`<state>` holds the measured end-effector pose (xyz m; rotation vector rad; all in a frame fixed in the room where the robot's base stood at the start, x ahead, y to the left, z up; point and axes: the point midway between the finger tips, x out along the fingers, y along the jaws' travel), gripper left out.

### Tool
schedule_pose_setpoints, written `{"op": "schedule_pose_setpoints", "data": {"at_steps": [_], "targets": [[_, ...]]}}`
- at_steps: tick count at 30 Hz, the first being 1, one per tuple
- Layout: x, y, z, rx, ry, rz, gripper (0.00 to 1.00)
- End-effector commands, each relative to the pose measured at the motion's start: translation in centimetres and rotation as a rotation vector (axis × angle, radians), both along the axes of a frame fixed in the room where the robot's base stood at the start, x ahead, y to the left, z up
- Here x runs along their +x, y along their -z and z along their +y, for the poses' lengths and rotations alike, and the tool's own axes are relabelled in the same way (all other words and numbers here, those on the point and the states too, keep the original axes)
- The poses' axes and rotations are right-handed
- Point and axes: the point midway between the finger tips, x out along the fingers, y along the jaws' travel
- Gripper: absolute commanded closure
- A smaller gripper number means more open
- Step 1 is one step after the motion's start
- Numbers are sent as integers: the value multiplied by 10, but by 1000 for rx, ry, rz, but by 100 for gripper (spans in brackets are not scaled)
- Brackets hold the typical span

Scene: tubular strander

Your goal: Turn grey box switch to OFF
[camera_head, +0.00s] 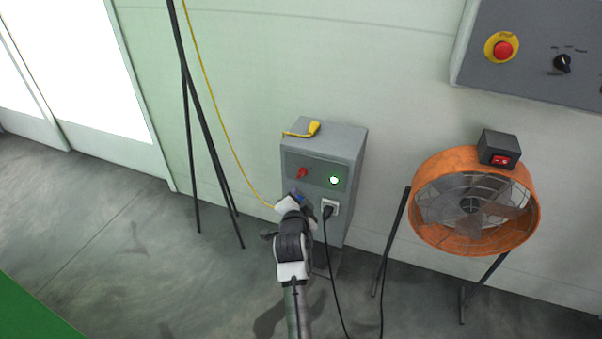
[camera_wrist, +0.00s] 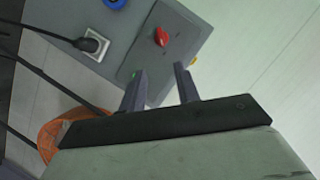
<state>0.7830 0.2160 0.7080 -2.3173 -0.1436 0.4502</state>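The grey box (camera_head: 350,150) stands against the wall in the head view. Its front panel carries a red rotary switch (camera_head: 302,173) and a lit green lamp (camera_head: 334,180) to its right. In the wrist view the red switch (camera_wrist: 161,37) is on the darker panel of the grey box (camera_wrist: 195,25), beyond my fingertips. My gripper (camera_wrist: 160,82) is open and empty, its two fingers apart and clear of the switch. In the head view my gripper (camera_head: 296,202) is just below the switch, its fingers hard to make out. I cannot read any switch labels.
A plug sits in a socket (camera_head: 330,207) on the box, its black cable hanging down. A yellow connector (camera_head: 314,128) lies on top. An orange fan (camera_head: 530,200) stands right; thin black poles (camera_head: 190,140) stand left. A wall panel with a red button (camera_head: 503,50) is at upper right.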

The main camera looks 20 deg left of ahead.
Motion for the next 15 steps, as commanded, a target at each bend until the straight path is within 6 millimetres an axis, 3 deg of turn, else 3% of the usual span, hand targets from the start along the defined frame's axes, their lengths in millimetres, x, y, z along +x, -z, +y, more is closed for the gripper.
{"op": "schedule_pose_setpoints", "data": {"at_steps": [15], "targets": [[82, 21, 22, 0, -2, -4, 68]]}}
